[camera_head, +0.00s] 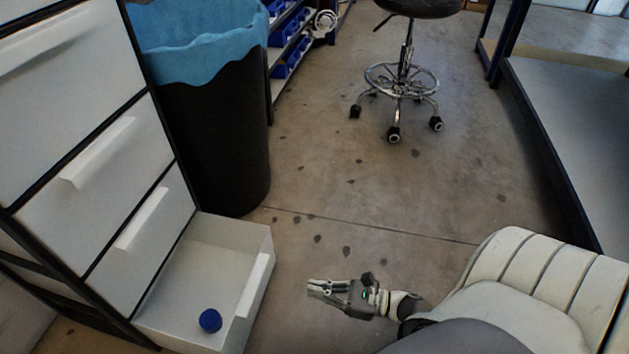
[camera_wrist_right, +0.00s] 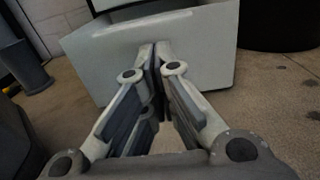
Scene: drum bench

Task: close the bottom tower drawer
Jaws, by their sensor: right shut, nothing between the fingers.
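The bottom tower drawer (camera_head: 255,292) is pulled out of the white drawer tower (camera_head: 110,180) at the left of the head view. A blue round object (camera_head: 210,320) lies inside it. My right gripper (camera_head: 312,290) is shut and empty, to the right of the drawer front, with a gap between them in the head view. In the right wrist view the closed fingertips (camera_wrist_right: 157,50) point at the white drawer front (camera_wrist_right: 205,50); I cannot tell there whether they touch it. My left gripper is not in view.
A black bin (camera_head: 225,140) with a blue liner stands behind the drawer, beside the tower. A wheeled stool (camera_head: 402,80) stands farther back. A grey platform (camera_head: 575,130) is at the right. The floor between is clear.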

